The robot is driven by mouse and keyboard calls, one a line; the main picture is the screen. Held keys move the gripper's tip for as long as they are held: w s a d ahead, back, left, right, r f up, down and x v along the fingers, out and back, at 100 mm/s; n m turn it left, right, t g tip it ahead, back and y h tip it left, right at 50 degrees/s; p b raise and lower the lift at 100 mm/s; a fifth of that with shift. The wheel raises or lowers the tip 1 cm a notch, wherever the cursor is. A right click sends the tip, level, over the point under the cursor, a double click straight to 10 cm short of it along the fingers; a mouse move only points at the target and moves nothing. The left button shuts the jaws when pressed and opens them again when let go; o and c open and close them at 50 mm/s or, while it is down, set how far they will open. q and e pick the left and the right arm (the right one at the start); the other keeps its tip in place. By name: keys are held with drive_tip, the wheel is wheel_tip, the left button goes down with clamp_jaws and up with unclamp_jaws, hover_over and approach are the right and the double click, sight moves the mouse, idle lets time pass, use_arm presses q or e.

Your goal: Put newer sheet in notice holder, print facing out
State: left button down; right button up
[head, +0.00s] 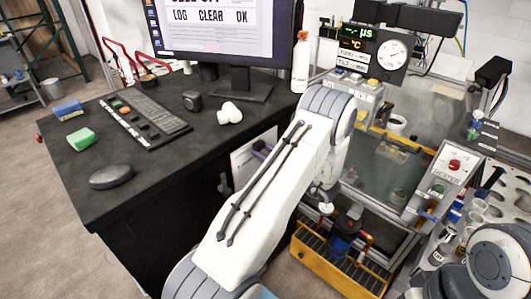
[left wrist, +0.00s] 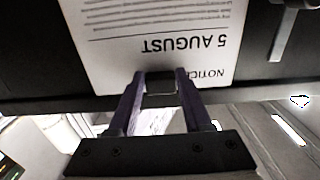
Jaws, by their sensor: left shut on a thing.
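A white printed sheet (left wrist: 105,55) fills the upper middle of the left wrist view. Its print faces that camera and reads "NOTICE" and "5 AUGUST" upside down. My left gripper (left wrist: 162,78) is shut on the sheet at its heading edge, with a dark square piece between the purple fingertips. In the head view the sheet (head: 240,168) shows as a white patch in front of the desk's dark side, and my left gripper (head: 261,150) is mostly hidden behind my arm. I cannot make out the notice holder or tell whether the sheet touches it. My right gripper is out of view.
The black desk (head: 60,160) carries a monitor (head: 225,25), a keyboard (head: 150,110), a green sponge (head: 80,138) and a mouse-like dark object (head: 111,177). A yellow crate (head: 340,275) and a glass-fronted bench (head: 385,165) stand right of my left arm. A grey hook-like part (left wrist: 290,30) is beside the sheet.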

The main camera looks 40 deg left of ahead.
use_arm(q)
drive_tip(key=shift+f+b, duration=1.45)
drive_tip(key=shift+f, duration=0.4)
drive_tip(key=shift+c, duration=1.3)
unclamp_jaws()
drive_tip(key=shift+r, duration=0.1)
drive_tip(key=d+b, duration=0.3)
drive_tip(key=d, duration=0.7)
drive_tip(key=shift+s+d, duration=0.25)
drive_tip(key=shift+s, duration=0.2)
drive_tip(key=shift+w, duration=0.15)
